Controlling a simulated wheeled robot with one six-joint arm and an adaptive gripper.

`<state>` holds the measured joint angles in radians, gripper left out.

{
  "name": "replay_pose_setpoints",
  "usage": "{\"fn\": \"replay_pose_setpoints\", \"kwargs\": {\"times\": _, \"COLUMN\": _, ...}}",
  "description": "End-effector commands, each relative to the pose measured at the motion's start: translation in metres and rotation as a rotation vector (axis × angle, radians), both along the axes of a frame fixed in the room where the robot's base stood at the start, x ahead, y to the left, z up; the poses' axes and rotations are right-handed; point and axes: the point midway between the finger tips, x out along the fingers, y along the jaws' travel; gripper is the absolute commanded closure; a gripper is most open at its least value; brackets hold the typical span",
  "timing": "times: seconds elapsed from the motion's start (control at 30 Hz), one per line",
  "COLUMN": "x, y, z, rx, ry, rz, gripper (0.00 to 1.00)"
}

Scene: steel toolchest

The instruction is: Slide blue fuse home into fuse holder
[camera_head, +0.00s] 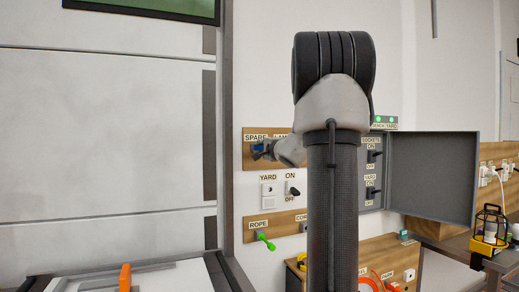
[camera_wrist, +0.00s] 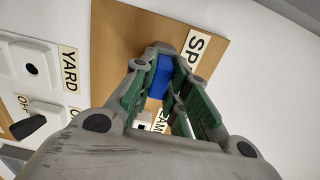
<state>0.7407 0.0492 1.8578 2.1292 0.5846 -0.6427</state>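The blue fuse (camera_wrist: 161,77) is a small blue block between the fingertips of my gripper (camera_wrist: 168,68) in the wrist view. The green finger pads lie along both of its sides with no clear gap. In the head view, my gripper (camera_head: 262,150) is at the wooden board (camera_head: 247,160) labelled SPARE, and a bit of the blue fuse (camera_head: 258,147) shows there. The fuse is in front of this board; whether it touches it is hidden. No fuse holder is clearly seen; the board by the second label is mostly covered by my gripper and arm.
Below the board are a YARD socket plate (camera_head: 268,196) and an ON/OFF switch (camera_head: 292,189). A ROPE board (camera_head: 255,222) with a green-tipped lever (camera_head: 265,241) is lower. An open grey cabinet door (camera_head: 430,175) stands out to the right of my arm.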

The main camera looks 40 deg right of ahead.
Motion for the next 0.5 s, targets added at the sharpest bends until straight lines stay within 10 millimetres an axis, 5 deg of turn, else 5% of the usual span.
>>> {"fn": "replay_pose_setpoints", "kwargs": {"times": 0.5, "x": -0.0036, "y": 0.0007, "z": -0.0003, "rx": 0.0, "ry": 0.001, "rz": 0.0, "gripper": 1.0}}
